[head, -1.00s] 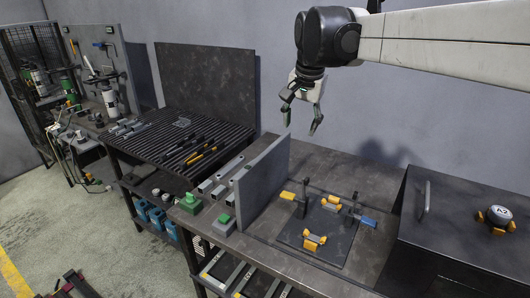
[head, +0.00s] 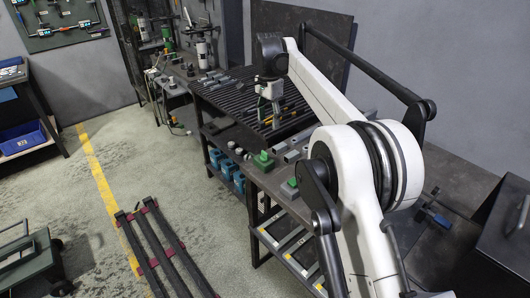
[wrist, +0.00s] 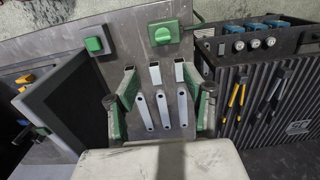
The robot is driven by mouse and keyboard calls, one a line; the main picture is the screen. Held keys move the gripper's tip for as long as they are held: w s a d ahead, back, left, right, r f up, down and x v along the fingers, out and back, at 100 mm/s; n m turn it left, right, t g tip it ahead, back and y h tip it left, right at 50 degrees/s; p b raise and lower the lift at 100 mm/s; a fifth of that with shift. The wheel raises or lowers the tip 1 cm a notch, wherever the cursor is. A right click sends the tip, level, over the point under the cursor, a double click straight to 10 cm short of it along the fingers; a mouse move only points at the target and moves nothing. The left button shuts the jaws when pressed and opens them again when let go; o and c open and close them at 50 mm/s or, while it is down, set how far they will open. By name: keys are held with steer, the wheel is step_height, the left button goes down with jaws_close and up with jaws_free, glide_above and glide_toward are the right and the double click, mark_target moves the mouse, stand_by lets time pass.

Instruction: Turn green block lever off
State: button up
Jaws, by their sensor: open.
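Two green blocks stand near the front edge of the bench. The larger green block (head: 263,161) has a raised green top piece; in the wrist view it sits on a light grey base (wrist: 163,33). The smaller green block (head: 290,187) lies nearer my arm and also shows in the wrist view (wrist: 93,45). Which one is the lever, and its setting, I cannot tell. My gripper (head: 269,112) hangs over the bench behind the larger block. In the wrist view its fingers (wrist: 160,76) are spread and empty, with grey metal bars below between them, short of the green blocks.
A ribbed black surface (wrist: 223,120) carries yellow-handled pliers (wrist: 236,97) and black-handled pliers (wrist: 275,88) on the right. Blue containers (wrist: 255,27) sit lower, beyond the bench edge.

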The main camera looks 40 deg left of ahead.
mark_target(265, 152)
steer(key=f, duration=1)
steer(key=a+f, duration=0.1)
steer(key=f, duration=0.3)
steer(key=shift+s+f+p, duration=0.3)
steer(key=shift+s+f, duration=0.1)
steer(key=c, duration=1.1)
steer(key=shift+c, duration=0.2)
